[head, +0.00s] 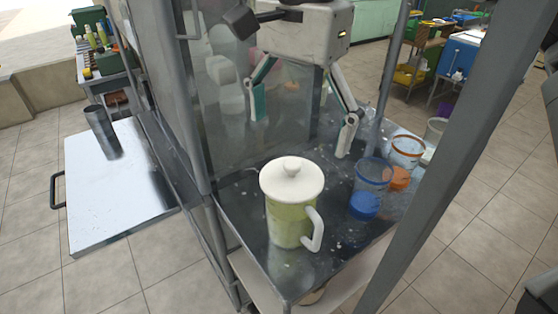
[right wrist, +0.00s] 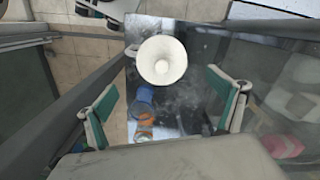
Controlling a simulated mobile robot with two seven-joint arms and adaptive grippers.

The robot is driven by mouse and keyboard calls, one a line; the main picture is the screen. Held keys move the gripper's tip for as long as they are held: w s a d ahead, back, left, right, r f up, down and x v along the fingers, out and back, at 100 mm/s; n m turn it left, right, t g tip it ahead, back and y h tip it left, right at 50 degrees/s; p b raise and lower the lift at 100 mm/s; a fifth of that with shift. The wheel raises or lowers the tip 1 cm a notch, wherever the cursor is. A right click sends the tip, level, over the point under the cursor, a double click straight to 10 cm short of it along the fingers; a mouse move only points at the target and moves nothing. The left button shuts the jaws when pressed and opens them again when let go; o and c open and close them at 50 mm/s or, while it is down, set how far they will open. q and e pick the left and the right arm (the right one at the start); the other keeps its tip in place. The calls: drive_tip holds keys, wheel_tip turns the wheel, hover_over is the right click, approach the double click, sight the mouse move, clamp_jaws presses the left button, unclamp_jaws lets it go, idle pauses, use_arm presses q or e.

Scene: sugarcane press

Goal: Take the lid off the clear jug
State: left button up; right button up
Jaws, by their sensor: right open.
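The clear jug (head: 289,226) stands upright on the metal counter with yellow-green contents and a white handle toward the front right. Its white lid (head: 291,182), with a round knob on top, sits on the jug's mouth. In the right wrist view the lid (right wrist: 162,62) shows from above, beyond the fingertips, and hides most of the jug. My right gripper (head: 304,120) is open and empty, above and behind the jug in the head view, its fingers wide apart. It also shows in the right wrist view (right wrist: 166,100). My left gripper is in neither view.
Right of the jug stand a blue-rimmed clear cup (head: 373,172) with a blue lid (head: 364,207), and an orange-rimmed cup (head: 406,151) with an orange lid (head: 399,179). Grey frame posts (head: 440,150) and a clear panel border the counter (head: 270,268). Bare counter lies before the jug.

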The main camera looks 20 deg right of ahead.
sight(293, 164)
drive_tip(key=shift+d+f, duration=0.1)
drive_tip(key=shift+f, duration=1.4)
drive_tip(key=shift+w+a+f, duration=0.1)
drive_tip(key=shift+a+f, duration=0.05)
drive_tip(key=shift+f, duration=1.05)
drive_tip(key=shift+w+a+f, duration=0.1)
drive_tip(key=shift+a+f, duration=0.05)
drive_tip(key=shift+f, duration=1)
drive_tip(key=c, duration=1.3)
drive_tip(key=shift+s, duration=0.2)
drive_tip(key=c, duration=0.5)
drive_tip(key=shift+c, duration=0.2)
drive_tip(key=shift+f, duration=0.15)
